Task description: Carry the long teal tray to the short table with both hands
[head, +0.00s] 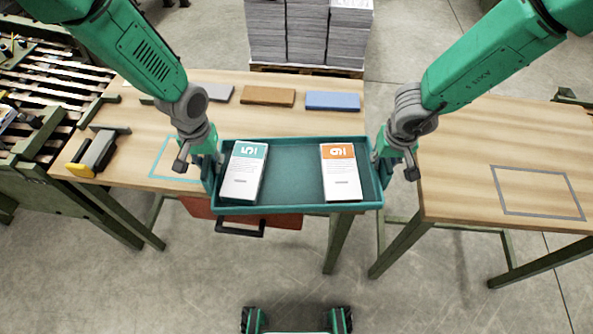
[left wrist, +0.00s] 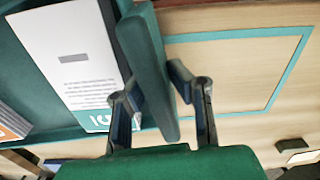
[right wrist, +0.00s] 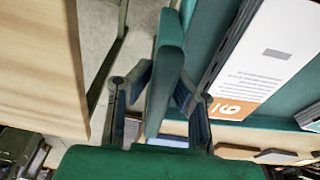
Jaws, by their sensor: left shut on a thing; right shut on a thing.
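The long teal tray (head: 292,181) is held level between my two grippers, in front of and over the near edge of the left table. It carries a stack of white sheets with a teal band (head: 244,172) on its left and a stack with an orange band (head: 341,172) on its right. My left gripper (head: 211,170) is shut on the tray's left end wall, which also shows in the left wrist view (left wrist: 150,70). My right gripper (head: 381,168) is shut on the right end wall, seen in the right wrist view (right wrist: 165,80). The table on the right (head: 470,140) bears a grey outlined rectangle.
The left table (head: 290,115) has a teal outline (head: 165,165), a brown block (head: 268,96), a blue block (head: 332,101) and a yellow-and-grey tool (head: 93,154). A floor gap separates the two tables. Stacked grey sheets (head: 308,30) stand behind. The right table's top is mostly clear.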

